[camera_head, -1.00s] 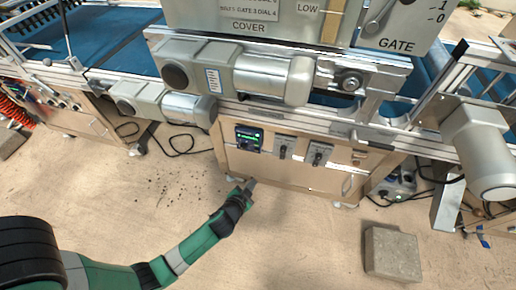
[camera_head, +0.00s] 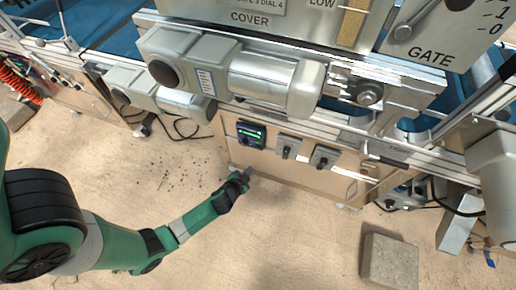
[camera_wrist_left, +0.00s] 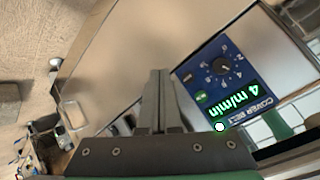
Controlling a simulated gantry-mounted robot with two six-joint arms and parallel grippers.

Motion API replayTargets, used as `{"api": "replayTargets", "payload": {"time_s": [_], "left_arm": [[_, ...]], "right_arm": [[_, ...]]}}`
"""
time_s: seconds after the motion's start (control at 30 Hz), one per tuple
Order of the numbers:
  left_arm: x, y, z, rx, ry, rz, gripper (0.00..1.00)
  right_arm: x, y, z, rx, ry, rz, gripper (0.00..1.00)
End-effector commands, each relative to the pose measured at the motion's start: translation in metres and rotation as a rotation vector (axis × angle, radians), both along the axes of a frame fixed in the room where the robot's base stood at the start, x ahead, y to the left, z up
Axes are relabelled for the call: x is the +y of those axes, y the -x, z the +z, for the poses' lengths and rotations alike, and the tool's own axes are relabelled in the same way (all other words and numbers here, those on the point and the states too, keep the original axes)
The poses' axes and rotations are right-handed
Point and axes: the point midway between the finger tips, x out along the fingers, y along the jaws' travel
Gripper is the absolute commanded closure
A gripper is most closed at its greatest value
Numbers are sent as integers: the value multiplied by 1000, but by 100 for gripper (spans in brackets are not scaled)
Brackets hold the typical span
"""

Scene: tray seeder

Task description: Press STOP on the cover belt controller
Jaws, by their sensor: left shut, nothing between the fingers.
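The cover belt controller (camera_head: 251,135) is a small dark blue box with a lit green display, on the left of the wooden front panel. In the left wrist view its blue face (camera_wrist_left: 240,82) shows a black dial (camera_wrist_left: 222,66), a green button (camera_wrist_left: 202,97), a small dark button (camera_wrist_left: 190,77) and a display reading 4 m/min. I cannot read the button labels. My left gripper (camera_head: 247,174) is shut and empty, below the controller in the head view. In the left wrist view its closed fingertips (camera_wrist_left: 160,73) appear left of the controller face, apparently not touching it. My right gripper is out of view.
Two more switch boxes (camera_head: 288,147) (camera_head: 323,157) sit right of the controller. Grey motors (camera_head: 235,73) overhang above the panel. A stone block (camera_head: 389,261) lies on the floor at right. Cables lie at the panel's left; floor before the panel is mostly clear.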

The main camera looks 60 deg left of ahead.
Motion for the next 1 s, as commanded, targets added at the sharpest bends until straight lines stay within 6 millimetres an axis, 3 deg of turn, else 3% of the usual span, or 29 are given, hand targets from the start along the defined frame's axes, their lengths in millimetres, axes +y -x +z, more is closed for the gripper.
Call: {"api": "replayTargets", "payload": {"time_s": [0.43, 1.0], "left_arm": [[44, -43, 0, -3, -2, 2, 100], [49, -48, 1, -2, -1, 1, 100]], "right_arm": [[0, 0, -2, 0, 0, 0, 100], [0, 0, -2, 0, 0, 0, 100]]}}
